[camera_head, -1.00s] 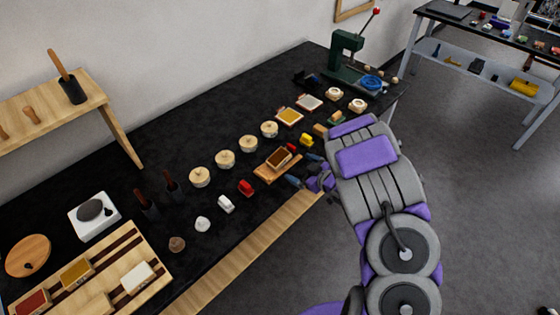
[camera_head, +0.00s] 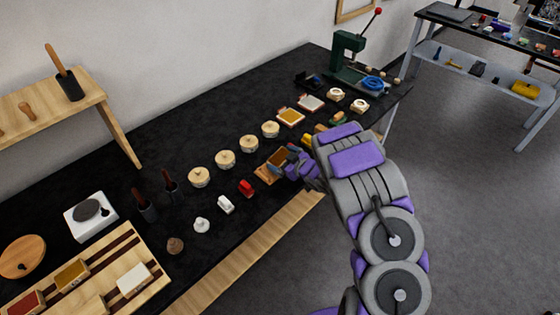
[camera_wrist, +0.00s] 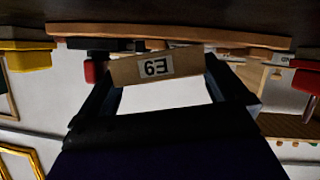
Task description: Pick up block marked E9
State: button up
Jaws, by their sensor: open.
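The block marked E9 (camera_wrist: 155,67) is a light wooden block. Its label appears upside down in the wrist view. In the head view the block (camera_head: 279,157), with an amber-brown top, sits on a small wooden board (camera_head: 264,174) near the table's front edge. My gripper (camera_head: 293,163) is at the block's right side there and partly hides it. In the wrist view my gripper (camera_wrist: 157,88) is open, with a dark finger on either side of the block. I cannot tell whether either finger touches it.
The black table (camera_head: 180,140) holds a red block (camera_head: 246,188) and a white block (camera_head: 226,204) to the left. A yellow block (camera_wrist: 27,58) shows in the wrist view. Several round wooden pots (camera_head: 225,159) stand behind. A green press (camera_head: 347,55) stands at the far end.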

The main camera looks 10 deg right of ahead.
jog(key=shift+c, duration=0.5)
jog(key=c, duration=0.6)
